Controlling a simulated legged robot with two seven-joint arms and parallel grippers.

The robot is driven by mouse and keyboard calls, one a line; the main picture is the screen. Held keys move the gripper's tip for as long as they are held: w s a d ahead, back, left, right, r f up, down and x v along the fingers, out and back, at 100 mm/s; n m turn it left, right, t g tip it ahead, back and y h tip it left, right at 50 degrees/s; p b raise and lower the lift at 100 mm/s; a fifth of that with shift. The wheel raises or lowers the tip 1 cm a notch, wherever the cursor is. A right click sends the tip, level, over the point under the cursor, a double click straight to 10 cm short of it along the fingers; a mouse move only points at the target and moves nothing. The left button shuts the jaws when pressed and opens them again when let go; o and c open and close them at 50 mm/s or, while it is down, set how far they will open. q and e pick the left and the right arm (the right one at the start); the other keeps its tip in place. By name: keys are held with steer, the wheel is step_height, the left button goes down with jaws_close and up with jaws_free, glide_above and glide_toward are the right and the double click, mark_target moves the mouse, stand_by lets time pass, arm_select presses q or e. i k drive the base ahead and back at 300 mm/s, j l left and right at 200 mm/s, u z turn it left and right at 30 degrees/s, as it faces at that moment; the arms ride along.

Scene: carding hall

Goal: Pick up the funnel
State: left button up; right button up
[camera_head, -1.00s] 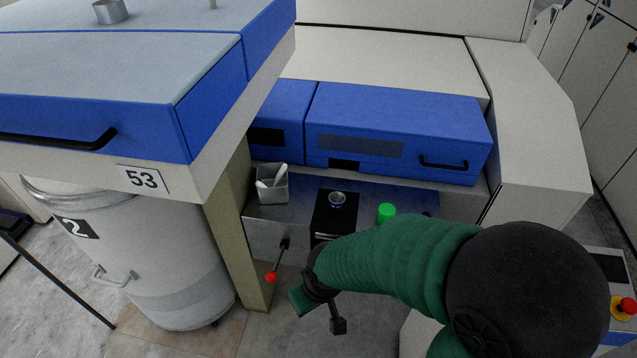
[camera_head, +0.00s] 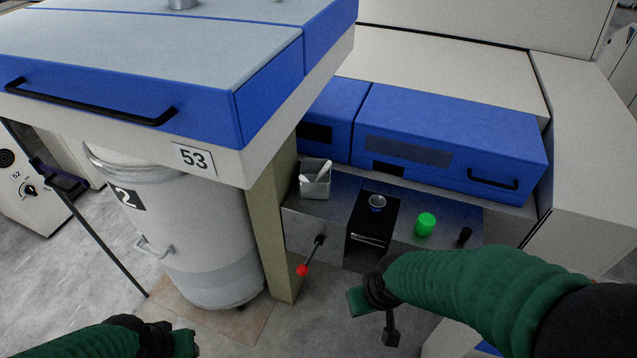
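On the shelf (camera_head: 336,192) stand a grey bin (camera_head: 315,180) with white sticks, the black box (camera_head: 372,222), a green cylinder (camera_head: 425,224) and a small black item (camera_head: 465,236). A red-knobbed lever (camera_head: 303,270) juts out below. A tan post (camera_head: 271,230) stands left; blue covers (camera_head: 440,140) rise behind.

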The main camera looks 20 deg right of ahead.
mark_target(377, 203)
steer(key=i+l+u, duration=0.15)
steer(key=l, duration=0.25)
steer(key=i+l+u, duration=0.15)
steer(key=l, duration=0.25)
steer(key=i+l+u, duration=0.15)
steer(key=l, duration=0.25)
